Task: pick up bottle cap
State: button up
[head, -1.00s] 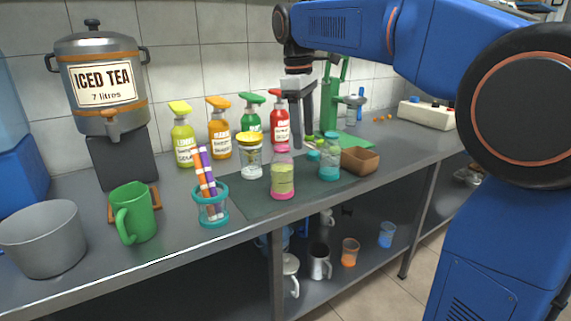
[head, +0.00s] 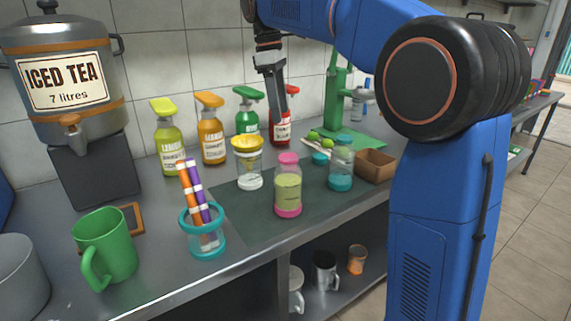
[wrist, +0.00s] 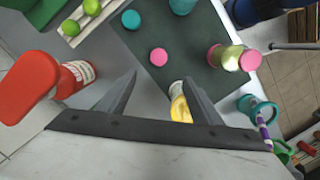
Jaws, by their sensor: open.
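Two loose bottle caps lie flat in the wrist view: a pink cap (wrist: 158,57) on the dark mat and a teal cap (wrist: 131,19) farther up. In the head view the teal cap (head: 320,158) lies left of the teal-lidded jar; the loose pink cap cannot be made out there. My gripper (wrist: 159,76) is open and empty, with the pink cap just beyond its fingertips, roughly centred between them. In the head view my gripper (head: 277,115) hangs above the counter, in front of the red bottle (head: 281,129).
A pink-capped bottle (head: 288,190), a yellow-topped jar (head: 248,168) and a teal-lidded jar (head: 341,165) stand on the mat. In the wrist view, the yellow-topped jar (wrist: 180,108) is partly behind the right finger. A brown box (head: 375,166) and green press (head: 337,100) stand to the right.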

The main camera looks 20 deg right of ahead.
jog(key=f, duration=0.5)
jog(key=d+f, duration=0.1)
jog(key=f, duration=0.5)
jog(key=d+f, duration=0.1)
jog(key=f, duration=0.5)
jog(key=shift+s+d, duration=0.15)
jog(key=shift+s, duration=0.25)
jog(key=shift+c, duration=0.7)
jog(key=c, duration=1)
